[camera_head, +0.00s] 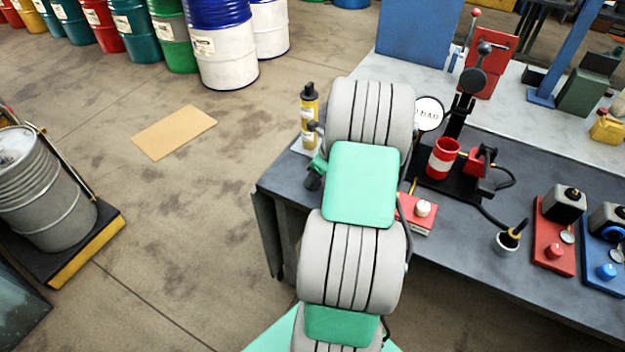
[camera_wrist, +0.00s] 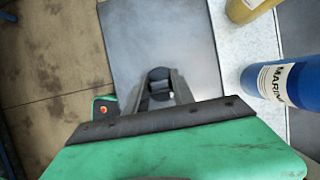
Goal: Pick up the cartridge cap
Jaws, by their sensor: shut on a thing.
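In the wrist view my gripper (camera_wrist: 161,92) is shut on a small dark round piece, which I take to be the cartridge cap (camera_wrist: 159,76). The cap sits between the two fingertips, above a grey surface. I cannot tell whether it touches anything below. In the head view my own arm covers much of the bench's left end. The fingertips and the cap cannot be made out there.
A yellow bottle with a black top (camera_head: 310,118) stands at the bench's (camera_head: 275,187) left end. In the wrist view a blue bottle (camera_wrist: 283,82) is at the right. A red-and-white cup (camera_head: 442,160) and a red box (camera_head: 416,216) stand right of my arm.

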